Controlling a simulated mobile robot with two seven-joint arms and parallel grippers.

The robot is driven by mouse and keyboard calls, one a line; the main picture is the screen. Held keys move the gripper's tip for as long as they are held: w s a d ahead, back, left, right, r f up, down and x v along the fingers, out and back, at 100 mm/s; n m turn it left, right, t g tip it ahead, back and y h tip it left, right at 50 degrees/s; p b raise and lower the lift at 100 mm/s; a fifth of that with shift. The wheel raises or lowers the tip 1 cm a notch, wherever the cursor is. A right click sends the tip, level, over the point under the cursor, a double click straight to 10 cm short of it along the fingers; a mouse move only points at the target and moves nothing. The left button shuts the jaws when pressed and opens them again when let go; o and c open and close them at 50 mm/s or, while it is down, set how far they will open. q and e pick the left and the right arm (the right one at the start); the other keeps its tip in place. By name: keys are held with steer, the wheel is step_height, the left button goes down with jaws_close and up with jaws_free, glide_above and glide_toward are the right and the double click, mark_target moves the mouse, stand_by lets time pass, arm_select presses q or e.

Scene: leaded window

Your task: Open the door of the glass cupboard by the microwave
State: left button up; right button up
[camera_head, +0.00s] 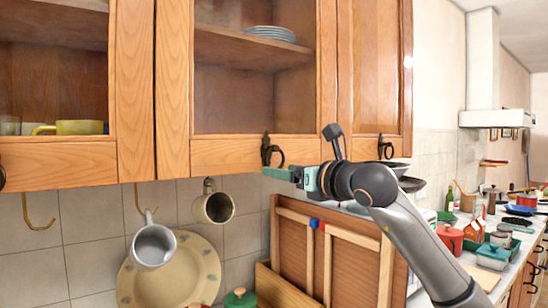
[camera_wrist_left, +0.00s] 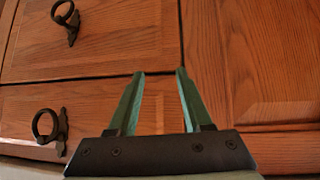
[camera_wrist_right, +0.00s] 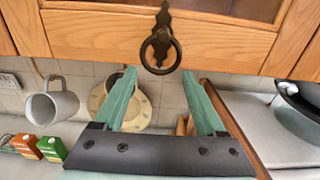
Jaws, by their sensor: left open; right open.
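The glass cupboard door (camera_head: 174,75) is closed, with a wooden frame around a pane. Its dark ring handle (camera_head: 272,150) hangs at the lower right of the frame and also shows in the right wrist view (camera_wrist_right: 162,48). My right gripper (camera_head: 283,174) is just below this handle, open and empty. In the right wrist view its fingers (camera_wrist_right: 160,78) point up towards the ring, which sits between and beyond the tips, apart from them. My left gripper (camera_wrist_left: 159,74) is open and empty in front of wooden fronts with ring handles (camera_wrist_left: 66,18); it is not in the head view.
Another cupboard door (camera_head: 374,65) with its own ring handle adjoins on the right. A mug (camera_head: 214,206) and a jug (camera_head: 152,243) hang below the cupboards. A wooden rack (camera_head: 345,262) stands beneath my right arm. Dark pans (camera_head: 412,184) lie behind it.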

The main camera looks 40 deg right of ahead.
steer(key=shift+w+d+p, duration=0.2)
steer(key=shift+w+p, duration=0.4)
steer(key=shift+w, duration=1.35)
jaws_close()
